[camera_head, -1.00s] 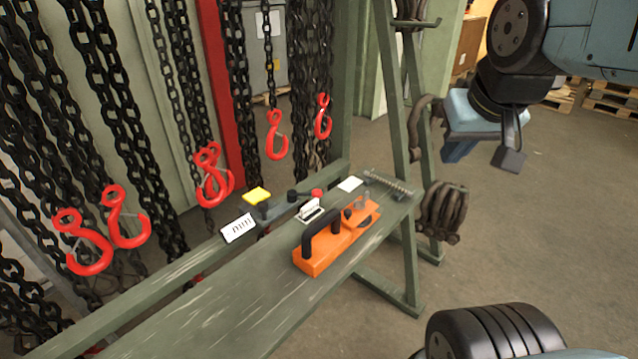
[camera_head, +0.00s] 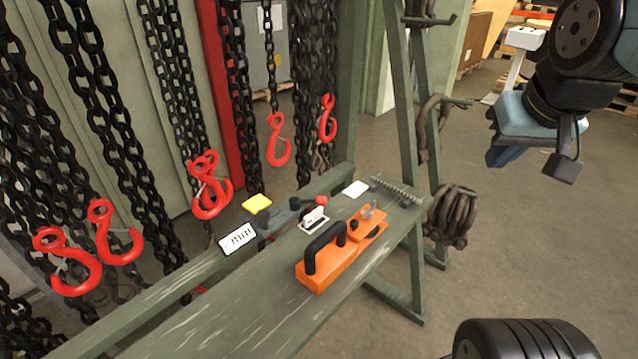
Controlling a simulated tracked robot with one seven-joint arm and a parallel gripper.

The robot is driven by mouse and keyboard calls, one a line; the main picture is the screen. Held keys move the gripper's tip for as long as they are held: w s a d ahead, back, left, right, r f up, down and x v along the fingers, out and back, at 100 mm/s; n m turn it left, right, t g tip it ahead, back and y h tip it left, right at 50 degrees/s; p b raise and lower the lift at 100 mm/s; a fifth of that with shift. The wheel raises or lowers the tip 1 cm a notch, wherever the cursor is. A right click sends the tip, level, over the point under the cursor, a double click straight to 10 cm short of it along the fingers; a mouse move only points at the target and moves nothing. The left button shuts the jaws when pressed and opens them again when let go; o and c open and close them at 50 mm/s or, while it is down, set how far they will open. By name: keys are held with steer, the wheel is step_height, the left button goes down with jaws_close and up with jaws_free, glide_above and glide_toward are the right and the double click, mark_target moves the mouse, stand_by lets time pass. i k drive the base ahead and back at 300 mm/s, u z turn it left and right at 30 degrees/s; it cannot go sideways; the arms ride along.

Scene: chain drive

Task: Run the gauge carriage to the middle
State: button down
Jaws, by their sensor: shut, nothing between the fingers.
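I cannot tell for sure which part is the gauge carriage. A small white-faced gauge-like piece (camera_head: 314,219) stands on the green bench (camera_head: 215,325), behind an orange unit (camera_head: 328,272) with a black handle. A white plate with dark marks (camera_head: 238,238) is at the bench's back rail. A lever with a red knob (camera_head: 321,201) is close behind the gauge-like piece. My gripper (camera_head: 502,156) is at the upper right, shut and empty, held in the air well to the right of the bench and touching nothing.
Black chains (camera_head: 180,75) with several red hooks (camera_head: 278,140) hang behind and left of the bench. A yellow block (camera_head: 257,203), a white card (camera_head: 355,189) and a spring-like rod (camera_head: 397,189) are on or by the bench. A green frame post (camera_head: 402,130) stands at its right end. Open floor lies right.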

mark_target(267, 221)
steer(key=i, duration=0.85)
steer(key=u, duration=0.05)
